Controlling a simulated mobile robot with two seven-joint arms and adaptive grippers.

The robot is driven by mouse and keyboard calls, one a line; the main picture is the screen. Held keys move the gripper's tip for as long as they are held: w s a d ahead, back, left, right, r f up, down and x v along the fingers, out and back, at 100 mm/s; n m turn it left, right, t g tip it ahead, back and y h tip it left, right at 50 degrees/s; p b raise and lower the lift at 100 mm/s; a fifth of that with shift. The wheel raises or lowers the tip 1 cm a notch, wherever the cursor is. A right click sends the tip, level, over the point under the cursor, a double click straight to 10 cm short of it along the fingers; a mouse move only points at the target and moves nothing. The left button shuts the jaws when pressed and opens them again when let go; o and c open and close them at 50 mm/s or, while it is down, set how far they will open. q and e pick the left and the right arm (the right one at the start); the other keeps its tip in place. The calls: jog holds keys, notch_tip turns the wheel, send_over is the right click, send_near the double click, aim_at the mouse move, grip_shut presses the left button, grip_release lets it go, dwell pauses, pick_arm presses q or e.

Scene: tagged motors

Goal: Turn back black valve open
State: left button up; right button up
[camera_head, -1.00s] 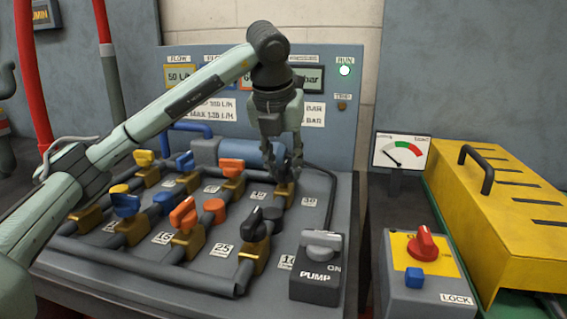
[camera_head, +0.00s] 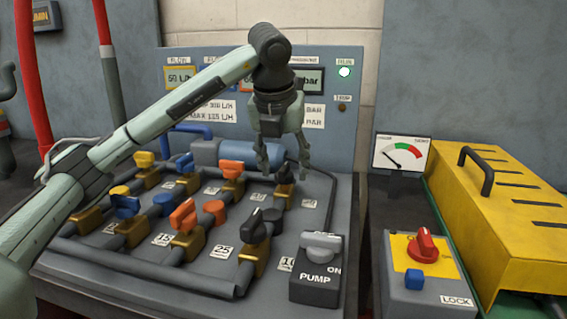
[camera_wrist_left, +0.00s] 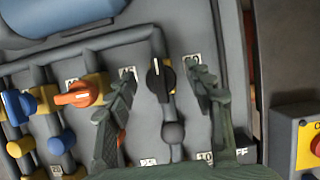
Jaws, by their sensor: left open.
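The back black valve (camera_head: 285,175) has a black handle on a brass body at the back right of the pipe panel. In the left wrist view its handle (camera_wrist_left: 159,80) carries a white line and lies roughly along its pipe. My left gripper (camera_head: 285,166) is open above this valve. In the left wrist view, the gripper's fingers (camera_wrist_left: 160,82) stand apart on either side of the handle, with visible gaps. The front black valve (camera_head: 255,228) sits nearer on the panel, clear of the gripper. My right gripper is not in view.
Orange valves (camera_head: 231,169) and blue and yellow valves stand left of the gripper. A grey pump switch (camera_head: 320,246) is in front. A blue cylinder (camera_head: 240,152) lies behind. At right are a lock box (camera_head: 420,262) with a red knob and a yellow cover (camera_head: 500,200).

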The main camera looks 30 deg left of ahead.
pick_arm(q)
jog(key=v, duration=1.2)
dwell(0.3)
